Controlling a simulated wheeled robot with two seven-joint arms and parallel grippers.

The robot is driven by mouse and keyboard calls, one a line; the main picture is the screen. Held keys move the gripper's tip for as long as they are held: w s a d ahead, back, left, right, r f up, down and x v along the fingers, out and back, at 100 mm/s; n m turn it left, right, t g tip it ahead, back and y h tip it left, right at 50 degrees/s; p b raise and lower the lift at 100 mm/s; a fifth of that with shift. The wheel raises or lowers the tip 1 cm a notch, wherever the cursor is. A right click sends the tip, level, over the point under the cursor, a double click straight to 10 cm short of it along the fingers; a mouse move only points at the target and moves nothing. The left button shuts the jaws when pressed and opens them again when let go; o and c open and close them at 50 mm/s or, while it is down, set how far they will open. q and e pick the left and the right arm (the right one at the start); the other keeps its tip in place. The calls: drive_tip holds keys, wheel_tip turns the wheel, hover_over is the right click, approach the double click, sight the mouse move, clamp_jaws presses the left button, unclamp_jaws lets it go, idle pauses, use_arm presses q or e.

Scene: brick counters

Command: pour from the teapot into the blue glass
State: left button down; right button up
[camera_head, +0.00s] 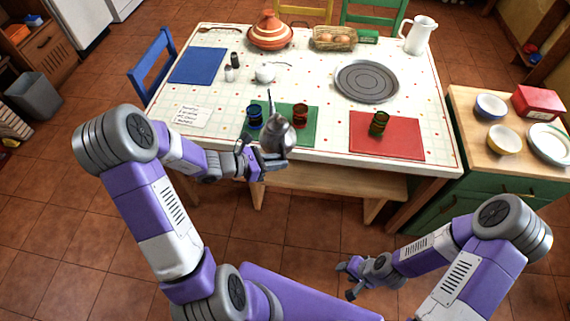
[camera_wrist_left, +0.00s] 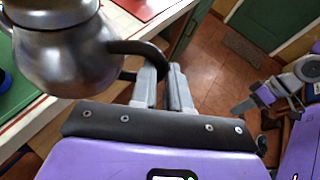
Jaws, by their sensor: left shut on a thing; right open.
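A silver metal teapot (camera_head: 278,134) is held at the near edge of the table, over the front of the green mat (camera_head: 304,139). My left gripper (camera_head: 262,160) is shut on its dark handle, which shows between the fingers in the left wrist view (camera_wrist_left: 150,50). The teapot looks roughly upright, its spout pointing away from me. The blue glass (camera_head: 254,116) stands on the left end of the green mat, just left of and beyond the teapot. My right gripper (camera_head: 350,279) is open and empty, low in front of the table at the right.
A red glass (camera_head: 300,115) stands on the green mat near the teapot. A green glass (camera_head: 379,123) is on the red mat (camera_head: 400,143). A small white bowl (camera_head: 265,74), a grey round tray (camera_head: 366,81) and a tagine (camera_head: 270,32) stand farther back. A bench (camera_head: 330,180) sits below the table edge.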

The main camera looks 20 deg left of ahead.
wheel_tip(320, 180, down, 6)
drive_tip(key=b, duration=0.4)
use_arm(q)
drive_tip(key=n+p, duration=0.1)
drive_tip(key=p, duration=0.1)
drive_tip(key=a+p, duration=0.1)
drive_tip(key=p, duration=0.1)
drive_tip(key=s+a+n+p, duration=0.1)
drive_tip(key=p, duration=0.1)
drive_tip(key=shift+a+f+n, duration=0.25)
drive_tip(key=shift+f+n, duration=0.05)
drive_tip(key=shift+f, duration=0.05)
use_arm(e)
wheel_tip(320, 180, up, 7)
drive_tip(key=shift+w+r, duration=0.1)
use_arm(q)
drive_tip(key=shift+w+p, duration=0.1)
drive_tip(key=shift+p, duration=0.2)
drive_tip(key=shift+r+p, duration=0.35)
drive_tip(key=shift+p, duration=0.3)
use_arm(e)
drive_tip(key=shift+r, duration=0.8)
use_arm(q)
drive_tip(key=shift+r+n+p, duration=0.15)
drive_tip(key=shift+n+p, duration=0.15)
drive_tip(key=shift+p, duration=0.05)
use_arm(e)
drive_tip(key=shift+r, duration=0.25)
